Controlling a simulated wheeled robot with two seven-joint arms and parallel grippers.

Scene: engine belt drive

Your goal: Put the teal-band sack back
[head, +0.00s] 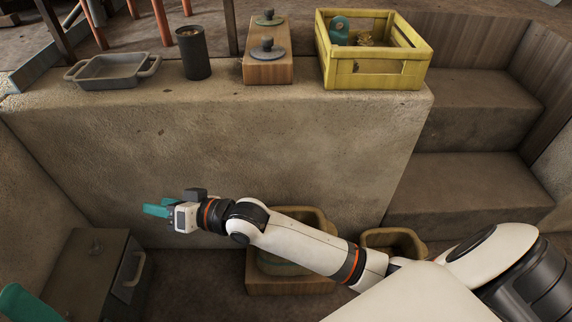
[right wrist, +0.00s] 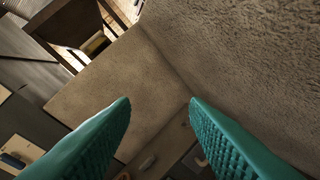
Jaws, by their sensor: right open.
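I cannot make out a sack with a teal band for sure. A small teal item (head: 340,26) lies in the yellow crate (head: 375,76) on the ledge, with a tan lumpy item (head: 368,38) beside it; both are too small to identify. My right gripper (head: 157,210) is in front of the ledge wall, far below the crate and to its left. Its teal fingers are apart and empty in the right wrist view (right wrist: 160,108). Only a teal tip of my left gripper (head: 18,302) shows at the lower left, so its jaws cannot be judged.
On the ledge (head: 250,120) stand a grey tray (head: 112,85), a dark cup (head: 194,55) and a wooden block (head: 268,70) with knobbed discs. Below are a drawer box (head: 92,265), a wooden bin (head: 290,285) partly hidden by my arm, and a smaller bin (head: 395,240). Steps rise at right.

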